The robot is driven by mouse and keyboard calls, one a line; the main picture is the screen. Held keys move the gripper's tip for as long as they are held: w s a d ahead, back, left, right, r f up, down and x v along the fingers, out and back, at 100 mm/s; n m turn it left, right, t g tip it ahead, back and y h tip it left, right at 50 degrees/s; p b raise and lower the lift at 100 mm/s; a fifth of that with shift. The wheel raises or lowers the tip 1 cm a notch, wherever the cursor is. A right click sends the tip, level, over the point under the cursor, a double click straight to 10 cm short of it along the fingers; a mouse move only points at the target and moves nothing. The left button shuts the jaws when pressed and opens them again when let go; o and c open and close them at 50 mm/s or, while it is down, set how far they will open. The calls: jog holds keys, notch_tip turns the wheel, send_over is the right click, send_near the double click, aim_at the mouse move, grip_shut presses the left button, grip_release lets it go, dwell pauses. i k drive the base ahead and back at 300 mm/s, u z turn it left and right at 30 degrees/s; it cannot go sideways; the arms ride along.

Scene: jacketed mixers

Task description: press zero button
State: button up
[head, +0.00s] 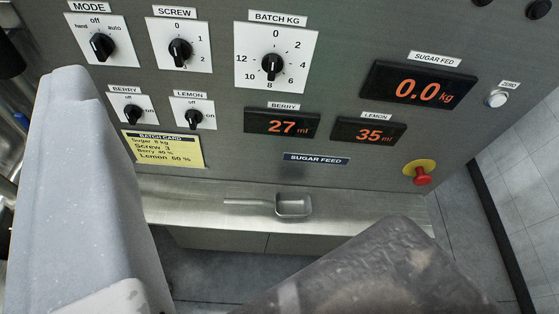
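The white round zero button (497,99) sits on the right of the grey control panel, under a small ZERO label. It is right of the SUGAR FED display (418,90), which reads 0.0 kg in orange. My gripper (240,185) shows as a light grey finger at the left and a dark, worn finger at the bottom right. The fingers are wide apart with nothing between them. Both are apart from the button in the picture, down and to its left, and neither covers it. How far they are from the panel is hard to tell.
A red emergency-stop knob (422,176) on a yellow disc is below the button. Mode, screw and batch (272,66) dials, two smaller displays and a yellow batch card (163,149) fill the panel. A metal scoop (292,206) lies on the steel shelf (180,207) below.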

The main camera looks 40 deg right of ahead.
aim_at(497, 100)
jog(key=z, duration=1.1)
jog(key=k, duration=0.65)
jog(key=z, duration=0.5)
jog(key=i, duration=0.5)
jog(key=u, duration=0.05)
